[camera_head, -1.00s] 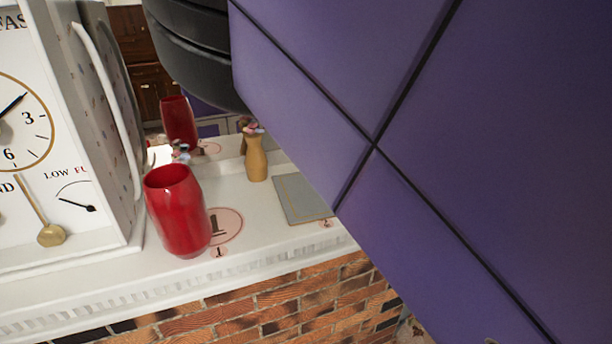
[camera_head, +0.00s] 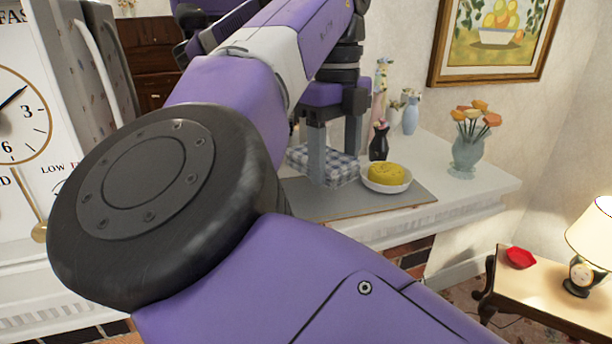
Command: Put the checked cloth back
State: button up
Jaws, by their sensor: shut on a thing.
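The blue-and-white checked cloth (camera_head: 340,168) is a folded pad at the mantel's middle. My gripper (camera_head: 337,152) points down over it with a finger on each side, shut on the cloth. The cloth is over the left part of a grey mat (camera_head: 398,200). I cannot tell whether it touches the mat or hangs just above it. My arm crosses the view and hides the mantel to the left of the cloth.
Right of the cloth are a white bowl (camera_head: 386,186) with a yellow thing, a black vase (camera_head: 379,146), a blue vase (camera_head: 411,116) and a flower vase (camera_head: 468,154). A clock (camera_head: 22,110) stands left. The mantel's right end (camera_head: 485,188) is clear.

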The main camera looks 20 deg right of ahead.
aim_at(333, 201)
jog(key=shift+f, duration=2.2)
jog(key=o, duration=1.6)
jog(key=shift+f, duration=0.1)
jog(key=r, duration=1.2)
jog(key=shift+w+a+r, duration=0.1)
jog(key=shift+w+r, duration=0.05)
jog(key=shift+w, duration=0.1)
